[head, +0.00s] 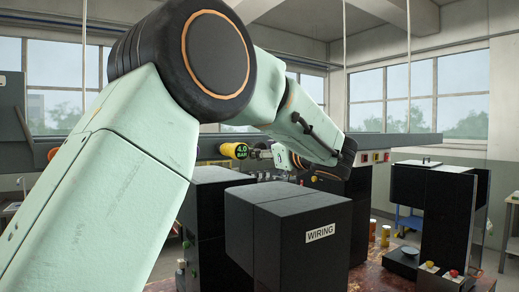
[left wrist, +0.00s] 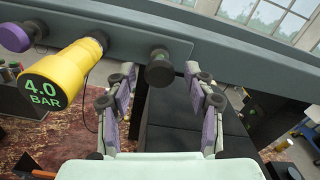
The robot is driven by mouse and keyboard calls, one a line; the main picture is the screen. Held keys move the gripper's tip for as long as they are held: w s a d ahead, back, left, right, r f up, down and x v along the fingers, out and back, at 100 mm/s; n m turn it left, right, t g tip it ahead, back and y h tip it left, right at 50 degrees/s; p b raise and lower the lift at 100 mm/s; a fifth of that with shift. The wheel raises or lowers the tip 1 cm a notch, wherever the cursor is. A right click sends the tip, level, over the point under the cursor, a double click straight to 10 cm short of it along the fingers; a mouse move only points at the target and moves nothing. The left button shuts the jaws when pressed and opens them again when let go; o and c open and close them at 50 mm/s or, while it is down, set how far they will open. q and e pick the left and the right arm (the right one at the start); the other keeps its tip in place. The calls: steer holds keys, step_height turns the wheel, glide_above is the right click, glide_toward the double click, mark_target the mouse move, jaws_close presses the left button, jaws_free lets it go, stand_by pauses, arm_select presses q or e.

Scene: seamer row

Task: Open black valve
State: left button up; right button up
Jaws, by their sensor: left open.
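The black valve is a round dark knob (left wrist: 160,70) on the grey overhead beam. In the left wrist view it sits between and just beyond the fingertips of my left gripper (left wrist: 160,76). The fingers are apart, one on each side of the knob, and a gap shows on both sides. In the head view the left gripper (head: 260,153) is small and far off, beside the yellow 4.0 BAR cylinder (head: 237,150); I cannot make out the black knob there. My right gripper is not in view.
The yellow cylinder, also in the left wrist view (left wrist: 75,70), sticks out left of the knob. A purple knob (left wrist: 14,38) is further left. The grey beam (head: 400,141) runs across.

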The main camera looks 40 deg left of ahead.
arm_select(q)
steer(key=v, duration=0.9)
steer(key=shift+d, duration=0.35)
steer(key=shift+s+d+r, duration=0.15)
steer(key=shift+s+r, duration=0.05)
steer(key=shift+s, duration=0.05)
